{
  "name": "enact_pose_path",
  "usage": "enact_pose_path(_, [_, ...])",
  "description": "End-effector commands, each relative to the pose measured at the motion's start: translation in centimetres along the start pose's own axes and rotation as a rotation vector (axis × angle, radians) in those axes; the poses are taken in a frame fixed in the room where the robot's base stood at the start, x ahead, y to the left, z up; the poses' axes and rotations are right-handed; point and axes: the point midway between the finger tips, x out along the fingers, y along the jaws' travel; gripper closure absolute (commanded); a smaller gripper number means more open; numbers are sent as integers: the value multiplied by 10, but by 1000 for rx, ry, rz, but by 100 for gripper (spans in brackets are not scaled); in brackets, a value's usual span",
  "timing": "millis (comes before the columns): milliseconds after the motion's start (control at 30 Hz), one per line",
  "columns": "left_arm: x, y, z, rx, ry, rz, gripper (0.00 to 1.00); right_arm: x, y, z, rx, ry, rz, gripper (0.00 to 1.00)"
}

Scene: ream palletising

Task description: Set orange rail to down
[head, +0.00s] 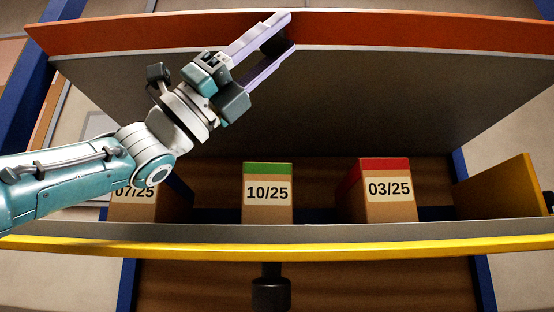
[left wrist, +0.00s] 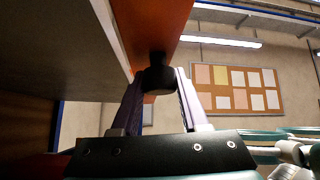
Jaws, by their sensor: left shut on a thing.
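The orange rail (head: 400,35) runs along the front edge of the upper shelf in the head view, and its underside shows in the left wrist view (left wrist: 155,25). A black knob (left wrist: 158,79) hangs below the rail; in the head view (head: 274,44) it is partly hidden by the fingers. My left gripper (head: 288,31) is shut on this knob, with one pale purple finger on each side of it. My right gripper is not in view.
Below, a shelf with a yellow rail (head: 330,248) bears boxes marked 07/25 (head: 134,207), 10/25 (head: 267,206) and 03/25 (head: 390,203). My left arm covers part of the 07/25 box. Another black knob (head: 271,294) hangs under the yellow rail. A yellow panel (head: 500,190) stands at the right.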

Motion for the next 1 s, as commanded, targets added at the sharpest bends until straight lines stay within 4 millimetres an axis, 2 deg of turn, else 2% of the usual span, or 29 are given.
enact_pose_path(333, [-3, -1, -1, 100, 16, -94, 100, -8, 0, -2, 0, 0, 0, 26])
enact_pose_path(867, [-4, -2, -2, 122, 18, -115, 100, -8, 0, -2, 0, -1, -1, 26])
enact_pose_path(900, [-4, -2, -2, 121, 18, -115, 55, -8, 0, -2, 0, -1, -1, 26])
enact_pose_path(1000, [-4, -2, -2, 121, 19, -115, 43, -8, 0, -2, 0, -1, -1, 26])
